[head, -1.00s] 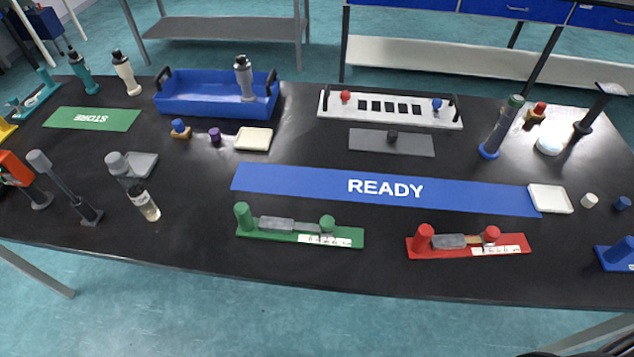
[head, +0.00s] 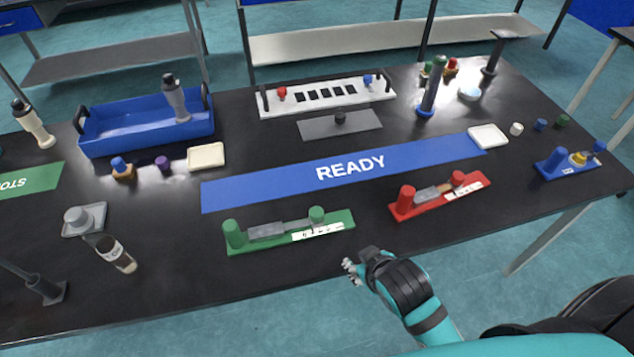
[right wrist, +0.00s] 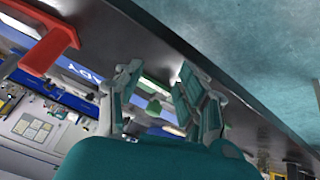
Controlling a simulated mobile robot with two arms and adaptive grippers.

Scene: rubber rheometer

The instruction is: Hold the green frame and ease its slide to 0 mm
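The green frame (head: 335,226) lies on the black table near its front edge, with a green post at each end. Its grey slide (head: 267,231) sits between the posts, nearer the left post. A white scale strip (head: 317,231) with markings too small to read runs along its front right. My right gripper (head: 350,270) is beyond the table's front edge, to the lower right of the green frame and apart from it. In the right wrist view its two fingers (right wrist: 158,98) stand apart with nothing held. A green part of the frame (right wrist: 153,106) shows between them. My left gripper is out of view.
The red frame (head: 405,210) lies to the right of the green one, and a blue frame (head: 550,169) farther right. The blue READY strip (head: 280,183) is behind them. A small bottle (head: 117,254) stands left. The table between bottle and green frame is clear.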

